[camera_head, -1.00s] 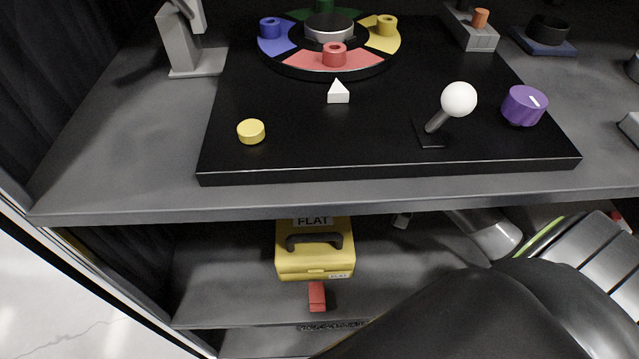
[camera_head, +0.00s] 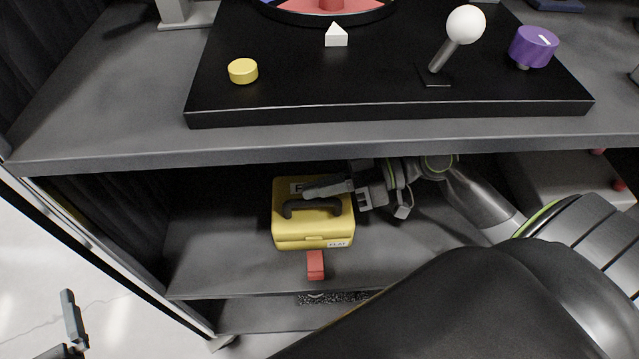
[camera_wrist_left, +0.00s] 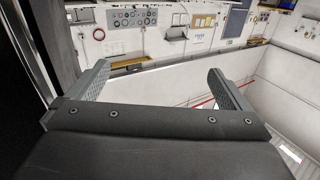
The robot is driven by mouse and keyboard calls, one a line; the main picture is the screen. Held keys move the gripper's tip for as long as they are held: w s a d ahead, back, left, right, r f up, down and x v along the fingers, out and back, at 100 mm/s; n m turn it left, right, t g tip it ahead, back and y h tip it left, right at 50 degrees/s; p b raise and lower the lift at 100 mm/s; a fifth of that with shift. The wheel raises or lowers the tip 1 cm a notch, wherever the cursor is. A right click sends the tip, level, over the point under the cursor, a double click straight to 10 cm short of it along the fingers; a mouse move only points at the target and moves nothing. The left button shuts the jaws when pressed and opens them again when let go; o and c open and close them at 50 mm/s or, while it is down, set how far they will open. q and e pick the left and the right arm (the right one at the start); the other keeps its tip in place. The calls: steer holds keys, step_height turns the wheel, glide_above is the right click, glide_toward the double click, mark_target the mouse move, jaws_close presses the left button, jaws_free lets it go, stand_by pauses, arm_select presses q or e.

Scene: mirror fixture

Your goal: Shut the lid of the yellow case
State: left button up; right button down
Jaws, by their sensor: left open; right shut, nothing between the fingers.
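The yellow case (camera_head: 292,236) stands on the lower shelf under the table in the head view. Its lid looks down flat on the body, with a dark handle (camera_head: 298,205) on top. My right gripper (camera_head: 322,189) is shut and empty, its fingers lying over the lid by the handle. I cannot tell whether it touches the lid. My left gripper (camera_head: 72,318) is at the lower left edge of the head view, away from the case. In the left wrist view the left gripper (camera_wrist_left: 158,88) is open with nothing between its fingers.
The upper shelf (camera_head: 90,125) overhangs the case. On it is a black panel (camera_head: 330,95) with a yellow button (camera_head: 243,71), a white-ball lever (camera_head: 465,25) and a purple knob (camera_head: 533,46). A red block (camera_head: 316,265) sits in front of the case.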

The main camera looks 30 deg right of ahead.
arm_select(q)
steer(key=shift+s+r+t, duration=0.2)
steer(key=shift+r+t, duration=1.1)
steer(key=shift+r, duration=0.9)
arm_select(e)
steer(key=shift+s+a+f, duration=0.1)
steer(key=shift+s+f, duration=0.15)
